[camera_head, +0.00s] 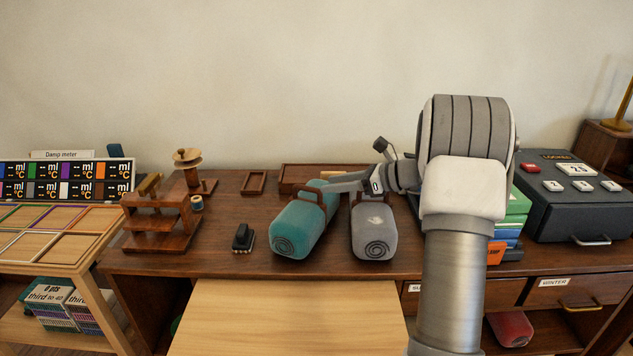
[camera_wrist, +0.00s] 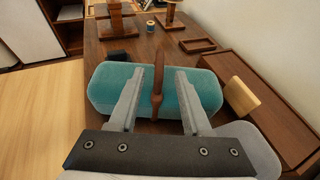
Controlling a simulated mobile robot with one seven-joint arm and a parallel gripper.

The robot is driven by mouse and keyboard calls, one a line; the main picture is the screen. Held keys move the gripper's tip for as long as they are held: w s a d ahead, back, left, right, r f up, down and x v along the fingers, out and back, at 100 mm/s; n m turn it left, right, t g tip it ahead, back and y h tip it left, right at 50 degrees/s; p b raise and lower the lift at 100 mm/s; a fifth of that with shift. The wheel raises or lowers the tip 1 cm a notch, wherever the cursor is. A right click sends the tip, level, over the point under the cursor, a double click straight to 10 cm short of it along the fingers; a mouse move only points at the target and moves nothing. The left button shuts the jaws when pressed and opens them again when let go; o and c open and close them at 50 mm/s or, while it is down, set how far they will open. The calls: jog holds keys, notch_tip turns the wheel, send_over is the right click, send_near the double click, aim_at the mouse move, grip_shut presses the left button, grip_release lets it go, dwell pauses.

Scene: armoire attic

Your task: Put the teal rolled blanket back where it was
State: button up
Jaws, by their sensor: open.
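The teal rolled blanket (camera_head: 300,228) lies on the dark wooden desk top, left of a grey rolled blanket (camera_head: 374,232). A brown strap with a raised handle (camera_wrist: 157,85) goes around its middle. My gripper (camera_head: 325,187) reaches in from the right over the teal blanket. In the wrist view my gripper (camera_wrist: 160,75) is open, with one finger on each side of the strap handle. The fingers overlap the teal blanket (camera_wrist: 107,85) in that view; I cannot tell whether they touch it. The grey blanket (camera_wrist: 262,143) is partly hidden behind my gripper.
A wooden stand (camera_head: 160,222), a small black brush-like object (camera_head: 243,238) and a shallow wooden tray (camera_head: 253,182) stand to the left. A long wooden box (camera_head: 300,174) lies behind the blankets. Stacked books (camera_head: 512,222) and a dark locked case (camera_head: 575,212) stand right.

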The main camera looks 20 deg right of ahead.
jog(key=v, duration=0.4)
jog(key=shift+p, duration=0.35)
